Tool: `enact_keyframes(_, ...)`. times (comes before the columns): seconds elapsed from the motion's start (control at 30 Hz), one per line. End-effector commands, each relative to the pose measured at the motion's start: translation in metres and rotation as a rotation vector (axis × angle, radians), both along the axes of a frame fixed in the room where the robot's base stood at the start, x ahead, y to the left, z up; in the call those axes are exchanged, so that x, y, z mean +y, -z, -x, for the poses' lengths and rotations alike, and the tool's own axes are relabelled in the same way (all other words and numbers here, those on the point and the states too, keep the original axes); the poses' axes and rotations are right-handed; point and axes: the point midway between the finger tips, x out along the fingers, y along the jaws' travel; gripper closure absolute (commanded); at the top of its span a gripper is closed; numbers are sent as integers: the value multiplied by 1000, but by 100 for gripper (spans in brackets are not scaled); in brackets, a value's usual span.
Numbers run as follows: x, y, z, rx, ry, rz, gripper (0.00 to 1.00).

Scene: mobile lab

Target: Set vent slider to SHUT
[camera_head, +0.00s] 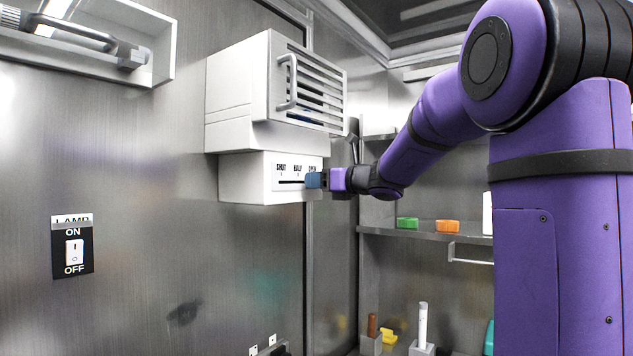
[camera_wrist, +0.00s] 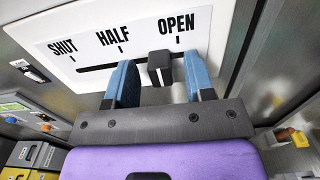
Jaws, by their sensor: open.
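The vent (camera_head: 232,95) is a white wall unit with a slatted grille and a handle. Its lower panel (camera_head: 247,178) has a dark horizontal slot marked SHUT, HALF and OPEN from left to right. In the wrist view, the dark slider knob (camera_wrist: 159,68) sits in the slot (camera_wrist: 97,67), right of HALF and close to OPEN. My gripper (camera_head: 315,180) is at the panel, and its blue fingers (camera_wrist: 160,80) stand open on both sides of the knob. A small gap shows on each side of the knob. The gripper hides the knob in the head view.
A lamp switch (camera_head: 74,252) is on the wall at lower left. A shelf (camera_head: 400,233) with a green block (camera_head: 407,223) and an orange block (camera_head: 447,226) is behind my arm. The wall left of the vent panel is clear.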

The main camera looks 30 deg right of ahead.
Motion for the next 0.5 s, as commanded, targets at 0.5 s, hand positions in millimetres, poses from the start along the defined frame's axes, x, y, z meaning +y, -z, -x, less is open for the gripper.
enact_keyframes(0.5,4,0,-9,0,-1,0,69)
